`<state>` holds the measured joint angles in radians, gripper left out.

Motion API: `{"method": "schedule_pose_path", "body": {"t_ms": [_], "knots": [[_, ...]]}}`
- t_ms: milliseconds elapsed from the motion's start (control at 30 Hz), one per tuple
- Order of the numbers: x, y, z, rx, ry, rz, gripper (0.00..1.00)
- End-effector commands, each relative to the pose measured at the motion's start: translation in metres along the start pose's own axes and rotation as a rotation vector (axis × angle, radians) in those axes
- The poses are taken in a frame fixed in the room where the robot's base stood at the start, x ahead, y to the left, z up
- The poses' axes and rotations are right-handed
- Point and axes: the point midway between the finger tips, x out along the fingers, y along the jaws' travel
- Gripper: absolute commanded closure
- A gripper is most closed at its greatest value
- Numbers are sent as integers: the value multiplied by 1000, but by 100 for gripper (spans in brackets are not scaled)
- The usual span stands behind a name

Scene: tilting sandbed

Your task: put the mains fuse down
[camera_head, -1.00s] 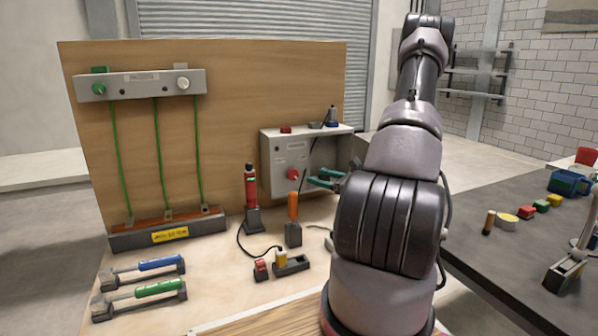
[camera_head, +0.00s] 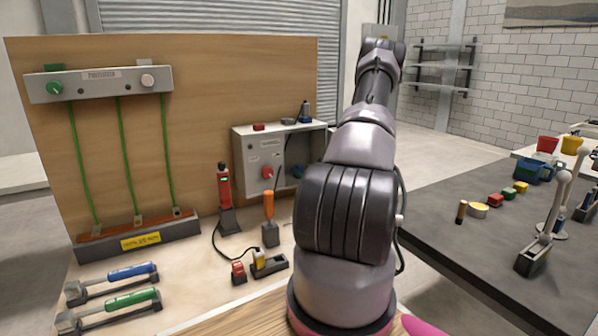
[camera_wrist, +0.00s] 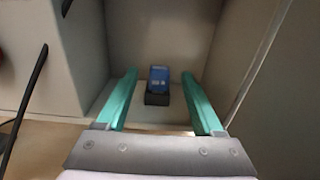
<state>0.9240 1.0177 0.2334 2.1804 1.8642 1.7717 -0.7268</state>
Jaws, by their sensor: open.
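A small blue block, which looks like the mains fuse (camera_wrist: 159,77), stands upright in a black holder (camera_wrist: 157,99) inside a pale compartment in the wrist view. My gripper (camera_wrist: 158,74) is open, with one teal finger on each side of the blue block and a visible gap to both. In the head view the grey switch box (camera_head: 253,153) with a red knob (camera_head: 267,172) stands against the wooden panel. My arm covers the right side of its open compartment, and my gripper is mostly hidden there.
A red tester (camera_head: 224,187), an orange-handled tool (camera_head: 268,206) and blue and green handled tools (camera_head: 132,271) stand or lie on the bench. A wall and a thin pale edge (camera_wrist: 262,60) bound the compartment at the right. A dark table (camera_head: 455,235) is at right.

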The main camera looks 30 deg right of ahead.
Motion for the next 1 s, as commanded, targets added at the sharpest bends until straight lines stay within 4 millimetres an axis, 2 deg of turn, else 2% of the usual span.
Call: {"method": "schedule_pose_path", "body": {"t_ms": [133,367,433,567,1000], "knots": [[15,1,1,0,-1,1,31],[17,1,1,1,0,1,31],[17,1,1,1,0,1,50],[17,1,1,1,0,1,100],[17,1,7,0,-1,2,100]]}}
